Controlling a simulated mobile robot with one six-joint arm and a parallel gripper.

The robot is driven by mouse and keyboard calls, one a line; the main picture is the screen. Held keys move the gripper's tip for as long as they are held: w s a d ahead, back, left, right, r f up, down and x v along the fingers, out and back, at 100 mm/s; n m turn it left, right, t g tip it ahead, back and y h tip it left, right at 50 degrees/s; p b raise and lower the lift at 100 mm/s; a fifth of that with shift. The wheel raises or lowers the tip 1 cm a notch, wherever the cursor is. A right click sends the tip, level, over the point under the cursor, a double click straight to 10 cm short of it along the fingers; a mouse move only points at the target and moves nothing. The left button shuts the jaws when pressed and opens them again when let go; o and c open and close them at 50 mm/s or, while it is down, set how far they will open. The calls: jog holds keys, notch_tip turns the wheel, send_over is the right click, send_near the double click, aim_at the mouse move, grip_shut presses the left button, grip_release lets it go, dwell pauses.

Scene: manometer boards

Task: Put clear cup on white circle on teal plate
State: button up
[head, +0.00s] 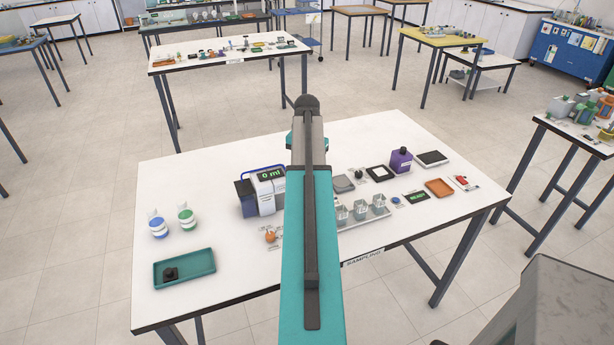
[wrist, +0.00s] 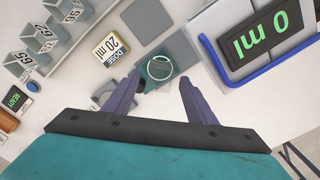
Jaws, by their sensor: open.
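Several clear square cups stand in a grey rack (wrist: 57,53) at the left of the wrist view. One cup (wrist: 70,9) is by the 95 label, one (wrist: 44,34) by 59 and one (wrist: 20,62) by 65. In the head view the cups (head: 360,210) are right of my arm. A small teal plate (wrist: 150,83) with a white circle (wrist: 160,58) lies near my fingertips in the wrist view; my arm hides it in the head view. My gripper (wrist: 160,78) is open, its purple fingers apart on either side of the plate, holding nothing visible.
A dispenser (head: 268,190) reading 0 ml stands left of my arm, close right of the fingers in the wrist view (wrist: 260,35). A DOSE 20 ml card (wrist: 111,49) lies beside the plate.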

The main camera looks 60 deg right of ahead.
notch_tip(320, 180, up, 9)
jog(key=p, duration=0.5)
dwell(0.9)
